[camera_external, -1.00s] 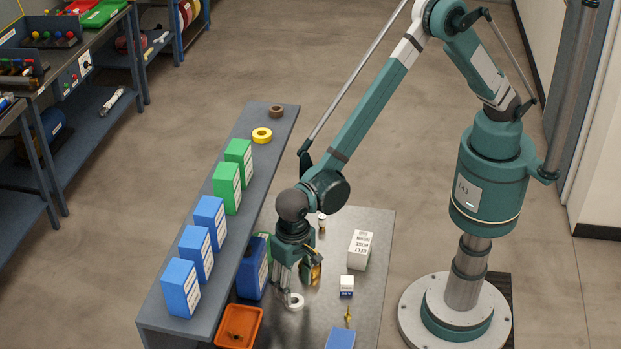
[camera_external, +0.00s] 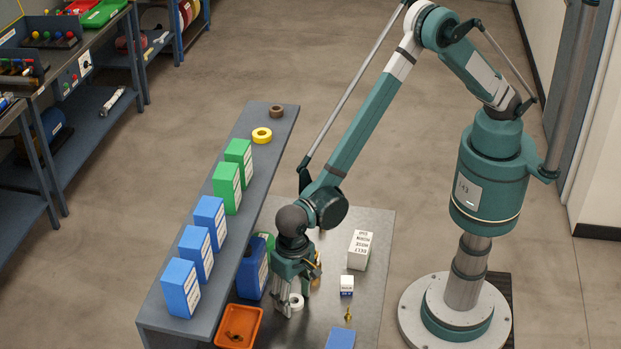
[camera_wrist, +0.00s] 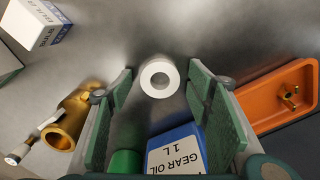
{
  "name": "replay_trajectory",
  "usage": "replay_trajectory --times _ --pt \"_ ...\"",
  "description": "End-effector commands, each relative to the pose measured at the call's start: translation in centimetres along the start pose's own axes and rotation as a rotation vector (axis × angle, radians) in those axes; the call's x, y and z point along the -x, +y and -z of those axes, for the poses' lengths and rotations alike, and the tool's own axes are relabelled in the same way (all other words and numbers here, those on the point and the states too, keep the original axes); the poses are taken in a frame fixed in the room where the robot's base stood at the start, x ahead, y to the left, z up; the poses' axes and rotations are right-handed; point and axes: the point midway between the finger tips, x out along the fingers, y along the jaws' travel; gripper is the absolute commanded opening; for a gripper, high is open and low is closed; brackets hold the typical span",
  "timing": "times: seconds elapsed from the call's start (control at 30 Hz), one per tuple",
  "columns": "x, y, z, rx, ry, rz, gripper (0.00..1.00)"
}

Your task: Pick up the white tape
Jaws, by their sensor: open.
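The white tape (camera_wrist: 159,77) is a small white ring lying flat on the grey metal table. In the wrist view it sits between the tips of my gripper's (camera_wrist: 158,82) two green-padded fingers, with a gap on each side. In the external view the white tape (camera_external: 296,300) shows just beside and partly behind my gripper (camera_external: 290,306), which points down. My gripper is open and empty. I cannot tell the exact height of the fingertips above the table.
A blue gear oil container (camera_wrist: 176,150) and an orange tray (camera_wrist: 255,98) stand near the fingers. A brass cylinder (camera_wrist: 68,118) lies on the other side. White boxes (camera_external: 359,250) stand to the right. A raised shelf (camera_external: 205,300) with blue and green boxes runs along the left.

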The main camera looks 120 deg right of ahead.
Motion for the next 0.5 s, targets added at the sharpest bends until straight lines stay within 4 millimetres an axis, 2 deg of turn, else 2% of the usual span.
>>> replay_trajectory --times 0.27,0.47,0.5 --pt "0.02 0.0 0.0 0.0 0.0 0.0 0.5" --pt "0.03 0.0 0.0 0.0 0.0 0.0 0.25" --pt "0.03 0.0 0.0 0.0 0.0 0.0 0.24"
